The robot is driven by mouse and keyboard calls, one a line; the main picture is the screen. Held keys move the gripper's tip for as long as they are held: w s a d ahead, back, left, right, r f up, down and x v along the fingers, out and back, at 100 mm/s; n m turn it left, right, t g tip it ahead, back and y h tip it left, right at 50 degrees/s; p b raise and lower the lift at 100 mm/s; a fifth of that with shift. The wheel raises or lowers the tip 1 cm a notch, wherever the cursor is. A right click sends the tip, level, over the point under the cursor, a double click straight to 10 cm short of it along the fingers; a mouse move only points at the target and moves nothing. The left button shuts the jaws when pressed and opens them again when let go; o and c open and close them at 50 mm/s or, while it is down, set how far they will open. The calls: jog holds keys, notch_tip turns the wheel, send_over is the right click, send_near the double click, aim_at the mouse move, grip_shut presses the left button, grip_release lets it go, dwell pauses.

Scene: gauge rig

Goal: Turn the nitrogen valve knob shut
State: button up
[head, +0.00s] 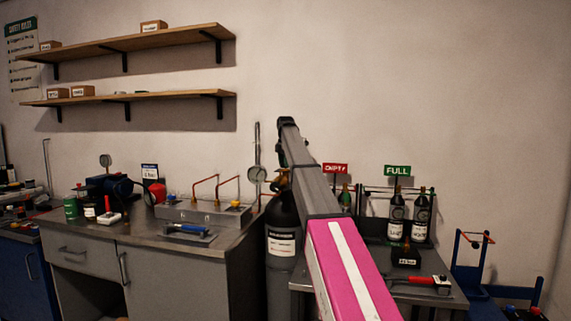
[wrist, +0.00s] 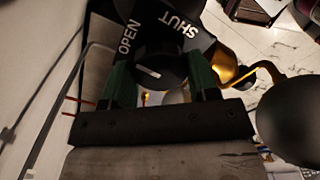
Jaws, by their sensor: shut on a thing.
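The nitrogen valve knob (wrist: 160,64) is black and round with a short white mark, in the middle of the wrist view. Behind it a dark plate (wrist: 152,22) carries the words OPEN, on the left, and SHUT, on the right. The white mark lies on the near, left part of the knob; I cannot tell which word it indicates. My gripper (wrist: 160,84) is shut on the knob, with one green finger on each side. In the head view, a dark gas cylinder (head: 281,232) with a white label stands behind my arm, which hides the knob and gripper.
A brass fitting with a bent pipe (wrist: 240,72) and a dark rounded body (wrist: 291,120) are right of the gripper in the wrist view. A grey bench (head: 185,243) stands left of the cylinder, and a table (head: 440,298) with bottles stands right.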

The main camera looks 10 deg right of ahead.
jog(key=m, duration=1.2)
jog(key=shift+m, duration=0.3)
dwell(0.4)
jog(key=o, duration=0.9)
jog(key=shift+r, duration=0.1)
notch_tip(320, 180, up, 11)
jog(key=shift+f, duration=0.2)
